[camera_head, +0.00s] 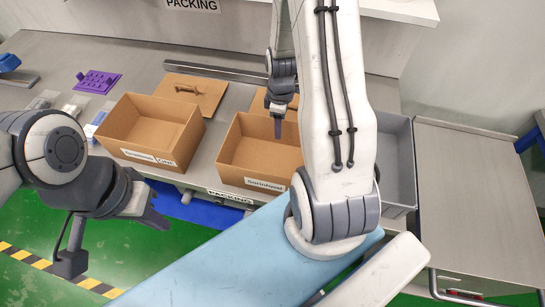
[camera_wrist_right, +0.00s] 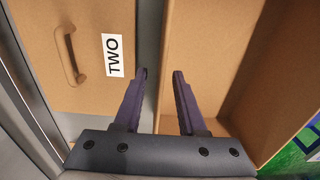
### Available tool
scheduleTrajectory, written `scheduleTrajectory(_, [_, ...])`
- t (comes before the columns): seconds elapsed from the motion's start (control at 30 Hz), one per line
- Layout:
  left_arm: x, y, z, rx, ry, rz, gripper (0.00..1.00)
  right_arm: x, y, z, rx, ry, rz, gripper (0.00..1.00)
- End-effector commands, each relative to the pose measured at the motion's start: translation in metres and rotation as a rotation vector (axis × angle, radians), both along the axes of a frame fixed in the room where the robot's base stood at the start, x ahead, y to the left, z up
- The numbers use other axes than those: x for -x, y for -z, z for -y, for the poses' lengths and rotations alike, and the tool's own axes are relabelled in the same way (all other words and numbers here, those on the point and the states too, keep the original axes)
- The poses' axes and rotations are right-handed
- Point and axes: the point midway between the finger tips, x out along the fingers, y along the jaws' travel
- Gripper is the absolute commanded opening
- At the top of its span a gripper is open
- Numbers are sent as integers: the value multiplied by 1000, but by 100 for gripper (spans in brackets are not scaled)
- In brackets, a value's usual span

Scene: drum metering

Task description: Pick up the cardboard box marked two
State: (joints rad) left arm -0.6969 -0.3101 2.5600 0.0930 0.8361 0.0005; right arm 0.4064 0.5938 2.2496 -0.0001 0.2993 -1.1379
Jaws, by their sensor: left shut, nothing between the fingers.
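Two open cardboard boxes stand on the grey bench in the head view. The right-hand one (camera_head: 236,150) has a white label, partly hidden by my right arm. In the right wrist view, a cardboard lid marked TWO (camera_wrist_right: 90,85), with a handle, lies left of that open box (camera_wrist_right: 225,60). My right gripper (camera_wrist_right: 159,73) is open, pointing down near the box's edge next to the lid, with nothing between its fingers that I can make out. It also shows at the box's far side in the head view (camera_head: 278,128). My left gripper (camera_head: 152,214) is shut and empty in front of the bench.
The left-hand box (camera_head: 128,140) is marked ONE, with its lid (camera_head: 208,92) behind it. A purple holder (camera_head: 97,81) and small parts lie further left. A grey bin (camera_head: 398,165) stands right of the boxes, beside a bare metal table (camera_head: 475,190).

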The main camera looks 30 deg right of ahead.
Motion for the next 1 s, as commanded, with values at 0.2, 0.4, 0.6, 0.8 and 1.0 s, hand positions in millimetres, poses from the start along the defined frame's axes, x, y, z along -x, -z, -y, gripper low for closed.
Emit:
scheduleTrajectory(0.2, [0,-2,0,0,0,0,0,0,14,1,0,2,1,40])
scheduleTrajectory(0.4, [0,-2,0,0,0,0,0,0,14,2,1,3,2,28])
scheduleTrajectory(0.6, [0,-2,0,0,0,0,0,1,14,2,0,4,1,0])
scheduleTrajectory(0.8, [0,-2,0,0,0,0,0,1,14,2,0,4,1,0])
scheduleTrajectory(1.0, [0,-2,0,0,0,0,0,1,13,2,0,3,1,0])
